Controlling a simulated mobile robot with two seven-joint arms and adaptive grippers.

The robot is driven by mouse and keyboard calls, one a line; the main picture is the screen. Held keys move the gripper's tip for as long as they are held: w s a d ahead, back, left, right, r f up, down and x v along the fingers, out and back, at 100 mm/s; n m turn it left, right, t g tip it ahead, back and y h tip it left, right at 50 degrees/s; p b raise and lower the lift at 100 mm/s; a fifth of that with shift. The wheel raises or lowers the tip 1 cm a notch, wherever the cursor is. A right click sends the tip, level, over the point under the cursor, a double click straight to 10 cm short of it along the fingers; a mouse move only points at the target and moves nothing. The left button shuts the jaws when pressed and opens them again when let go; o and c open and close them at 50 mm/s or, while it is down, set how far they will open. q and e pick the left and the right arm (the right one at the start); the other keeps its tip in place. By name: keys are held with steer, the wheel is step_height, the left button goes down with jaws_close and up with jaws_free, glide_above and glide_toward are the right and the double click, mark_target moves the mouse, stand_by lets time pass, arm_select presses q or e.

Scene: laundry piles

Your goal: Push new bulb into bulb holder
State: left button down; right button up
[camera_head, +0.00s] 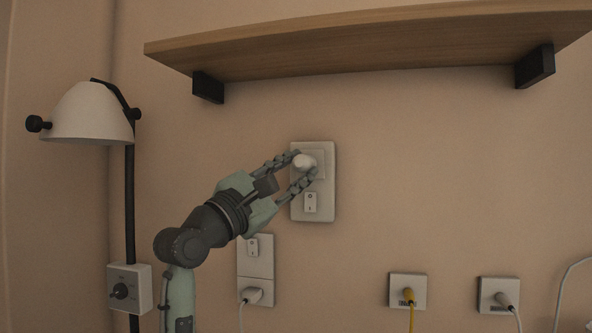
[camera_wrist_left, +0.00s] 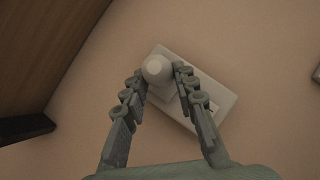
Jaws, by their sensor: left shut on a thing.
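The new bulb is a small white rounded piece (camera_head: 304,162) in front of the upper part of a white wall plate (camera_head: 326,205). My left gripper (camera_head: 304,164) is shut on the bulb, one finger on each side of it. In the left wrist view the bulb (camera_wrist_left: 157,69) shows between the fingertips of the gripper (camera_wrist_left: 160,70), over the plate (camera_wrist_left: 222,98). The holder behind the bulb is hidden, so I cannot tell whether the bulb touches it. A rocker switch (camera_head: 310,202) sits low on the plate. My right gripper is not in view.
A wooden shelf (camera_head: 370,45) on black brackets (camera_head: 535,66) runs above the plate. A lamp with a white shade (camera_head: 88,115) stands at the left. A lower switch and socket plate (camera_head: 256,271) and two sockets (camera_head: 407,290) (camera_head: 499,294) with cables are below. The wall right of the plate is clear.

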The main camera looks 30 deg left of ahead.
arm_select(q)
steer(key=shift+w+a, duration=0.1)
steer(key=shift+w, duration=0.5)
stand_by(0.3)
steer(key=c, duration=1.1)
jaws_free()
steer(key=s, duration=0.3)
steer(key=s+d, duration=0.1)
steer(key=s, duration=0.1)
steer(key=s+d, duration=0.1)
steer(key=s, duration=0.2)
steer(key=shift+s+d, duration=0.1)
steer(key=shift+s, duration=0.25)
